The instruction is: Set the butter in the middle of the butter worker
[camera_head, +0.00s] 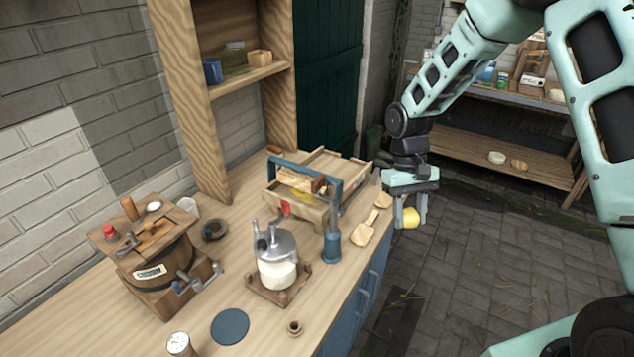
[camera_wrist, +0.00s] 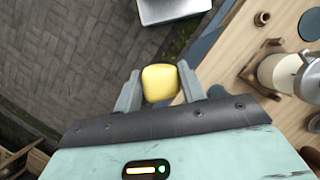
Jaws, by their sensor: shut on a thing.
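The butter (camera_head: 411,217) is a small yellow lump held between the fingers of my gripper (camera_head: 410,214). In the wrist view the butter (camera_wrist: 160,83) sits between both grey fingertips of my gripper (camera_wrist: 160,92), which is shut on it. The gripper hangs in the air over the stone floor, just right of the counter's front edge.
Wooden paddles (camera_head: 368,228) lie near the front edge. A wooden barrel churn (camera_head: 157,262) stands at left. A tall shelf rises behind.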

